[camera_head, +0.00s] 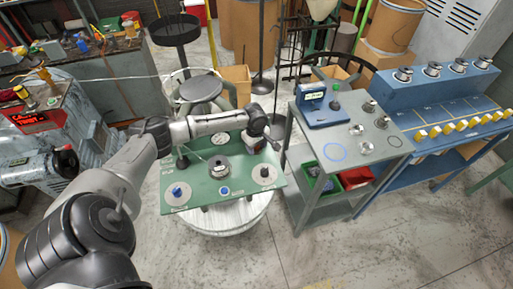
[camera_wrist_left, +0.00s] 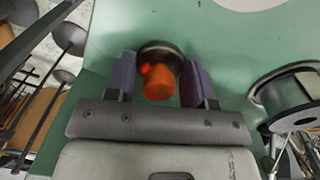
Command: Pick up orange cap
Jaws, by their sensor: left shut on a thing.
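In the head view my left gripper (camera_head: 265,141) is at the back right of the green board (camera_head: 205,193). The cap cannot be made out there, as the arm hides that spot. My right gripper is not in view.
A metal spool (camera_head: 218,166) stands on the board, close to the gripper. Blue knobs (camera_head: 178,192) sit along the board's front. A grey cart (camera_head: 345,185) with a blue device (camera_head: 330,108) stands close by on the right. The floor in front is clear.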

